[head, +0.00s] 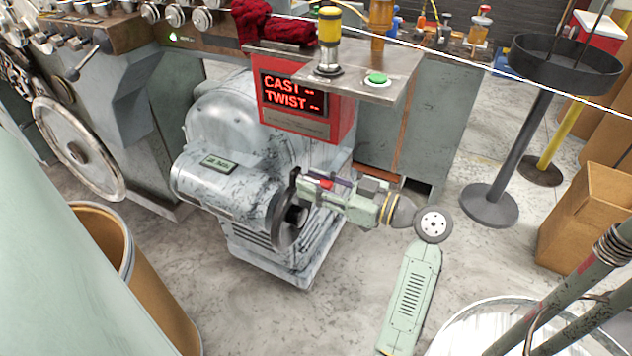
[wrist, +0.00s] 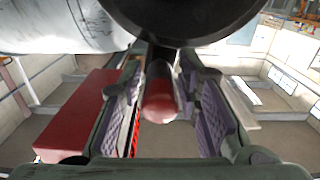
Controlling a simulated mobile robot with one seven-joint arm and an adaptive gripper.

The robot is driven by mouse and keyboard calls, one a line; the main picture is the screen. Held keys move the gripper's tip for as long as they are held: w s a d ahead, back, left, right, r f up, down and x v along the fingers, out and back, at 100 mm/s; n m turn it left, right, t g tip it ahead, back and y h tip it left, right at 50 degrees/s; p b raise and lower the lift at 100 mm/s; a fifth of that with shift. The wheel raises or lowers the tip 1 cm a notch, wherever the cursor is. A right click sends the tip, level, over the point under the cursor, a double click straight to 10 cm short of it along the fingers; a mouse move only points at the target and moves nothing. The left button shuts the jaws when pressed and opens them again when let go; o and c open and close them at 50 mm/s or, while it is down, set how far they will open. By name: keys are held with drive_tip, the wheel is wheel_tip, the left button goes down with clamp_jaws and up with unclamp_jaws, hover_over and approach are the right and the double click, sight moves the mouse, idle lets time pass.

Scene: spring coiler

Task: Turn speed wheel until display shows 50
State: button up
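The speed wheel (head: 283,222), a dark disc with a black hub, is on the front of the grey motor housing. In the wrist view the wheel's dark round face (wrist: 195,12) fills the top. A red-ended handle (wrist: 160,98) sticks out from it, between my gripper's purple-padded fingers. My gripper (head: 312,190) is at the wheel's right side; in the wrist view the gripper (wrist: 166,105) looks open, with gaps on both sides of the handle. The red display (head: 292,97) reads "CAST --" and "TWIST --"; no number shows.
A metal shelf (head: 350,80) with a yellow-topped button post and a green button overhangs above my gripper. A larger handwheel (head: 78,150) is on the machine at left. A round-topped stand (head: 510,130) and cardboard boxes are at right. Open floor lies below the motor.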

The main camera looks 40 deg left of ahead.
clamp_jaws()
drive_tip(key=shift+s+f+b, duration=0.1)
drive_tip(key=shift+f+b, duration=0.05)
drive_tip(key=shift+b, duration=0.3)
drive_tip(key=shift+s+n+b, duration=0.1)
drive_tip(key=shift+n+b, duration=0.2)
drive_tip(key=shift+b, duration=0.15)
drive_tip(key=s+d+n+b, duration=0.1)
drive_tip(key=s+n+b, duration=0.4)
drive_tip(key=b, duration=0.9)
drive_tip(key=shift+s+d+f+n, duration=0.25)
drive_tip(key=shift+s+f+n, duration=0.15)
drive_tip(key=shift+n, duration=0.4)
